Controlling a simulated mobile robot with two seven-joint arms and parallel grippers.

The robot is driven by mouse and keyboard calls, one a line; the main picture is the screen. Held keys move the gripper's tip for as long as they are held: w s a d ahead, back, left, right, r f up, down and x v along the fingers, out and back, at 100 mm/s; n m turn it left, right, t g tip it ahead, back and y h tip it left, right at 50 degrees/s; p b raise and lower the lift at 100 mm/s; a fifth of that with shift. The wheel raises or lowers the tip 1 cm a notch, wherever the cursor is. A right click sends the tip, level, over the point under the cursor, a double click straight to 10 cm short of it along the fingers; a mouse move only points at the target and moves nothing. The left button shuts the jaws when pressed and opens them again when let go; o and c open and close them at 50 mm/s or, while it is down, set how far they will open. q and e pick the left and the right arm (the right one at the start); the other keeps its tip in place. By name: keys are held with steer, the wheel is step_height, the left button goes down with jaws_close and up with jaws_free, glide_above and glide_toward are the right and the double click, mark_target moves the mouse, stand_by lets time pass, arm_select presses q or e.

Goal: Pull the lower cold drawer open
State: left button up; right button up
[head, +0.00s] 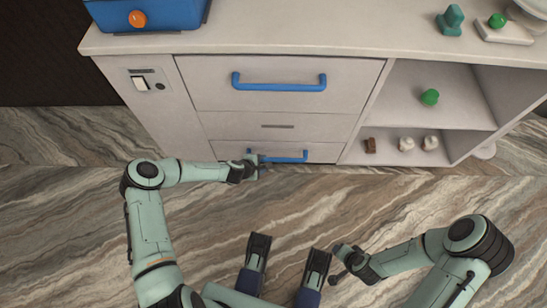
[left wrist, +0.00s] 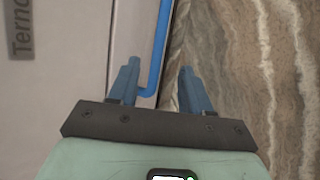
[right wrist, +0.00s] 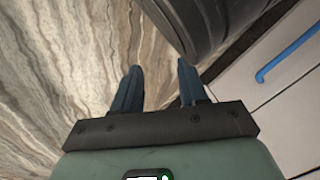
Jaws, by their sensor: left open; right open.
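The lower cold drawer (head: 228,149) is the low front near the floor, with a blue bar handle (head: 290,158). It looks shut. My left gripper (head: 259,164) is open at the left end of this handle. In the left wrist view the handle (left wrist: 160,40) has its bent end between the two open fingers (left wrist: 158,68) in the picture; I cannot tell whether they touch it. My right gripper (head: 337,265) is open and empty over the floor, well away from the counter. Its open fingers (right wrist: 158,78) also show in the right wrist view.
An upper drawer (head: 210,85) with a longer blue handle (head: 279,86) is above, shut. An open shelf (head: 430,107) on the right holds a green item and several small pieces. A blue box (head: 170,12) stands on the counter top (head: 330,40). The floor (head: 190,225) is clear.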

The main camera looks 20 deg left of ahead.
mark_target(275, 160)
arm_select(q)
steer(key=b+x, duration=0.5)
steer(key=x, duration=0.7)
steer(key=shift+d+b, duration=0.1)
steer(key=shift+b, duration=0.2)
steer(key=shift+w+d+f, duration=0.1)
steer(key=shift+w+f, duration=0.2)
steer(key=shift+f, duration=0.05)
arm_select(e)
steer(key=s+d+f+g, duration=0.1)
steer(key=s+f+g, duration=0.3)
steer(key=s+f, duration=0.4)
steer(key=shift+s+d+f+m, duration=0.2)
steer(key=shift+s+d+m, duration=0.2)
steer(key=shift+s, duration=1.6)
arm_select(q)
jaws_close()
arm_select(e)
steer(key=shift+a, duration=0.1)
